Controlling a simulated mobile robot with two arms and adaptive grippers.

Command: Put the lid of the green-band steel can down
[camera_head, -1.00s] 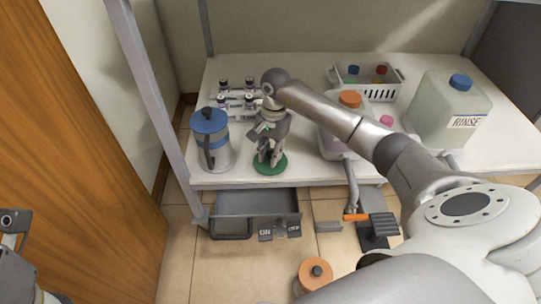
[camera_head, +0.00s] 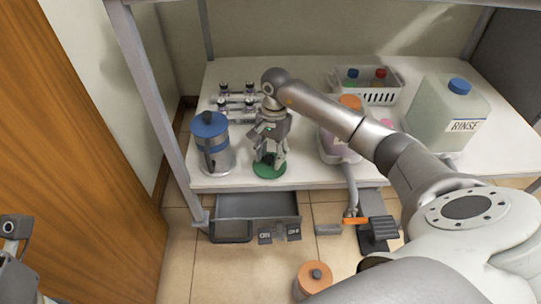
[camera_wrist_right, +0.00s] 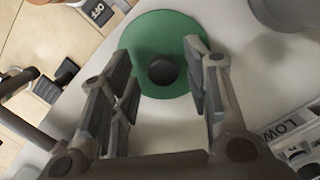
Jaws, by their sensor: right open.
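The green lid (camera_head: 268,171) with a dark round knob lies flat on the white table near its front edge. It also shows in the wrist view (camera_wrist_right: 172,40), with its knob (camera_wrist_right: 162,70) uncovered. My right gripper (camera_head: 270,158) points down over the lid. In the wrist view its fingers (camera_wrist_right: 163,85) are spread apart on either side of the knob, with gaps and nothing held. I cannot make out a steel can with a green band. Part of my left gripper (camera_head: 14,235) shows at the left edge; its fingers cannot be made out.
A steel can with a blue lid (camera_head: 208,125) stands just left of the green lid. Several small vials (camera_head: 235,100) stand behind. An orange-capped jug (camera_head: 338,135), a white basket (camera_head: 380,94) and a RINSE container (camera_head: 448,115) are to the right. A grey tray (camera_head: 256,206) sits below the front edge.

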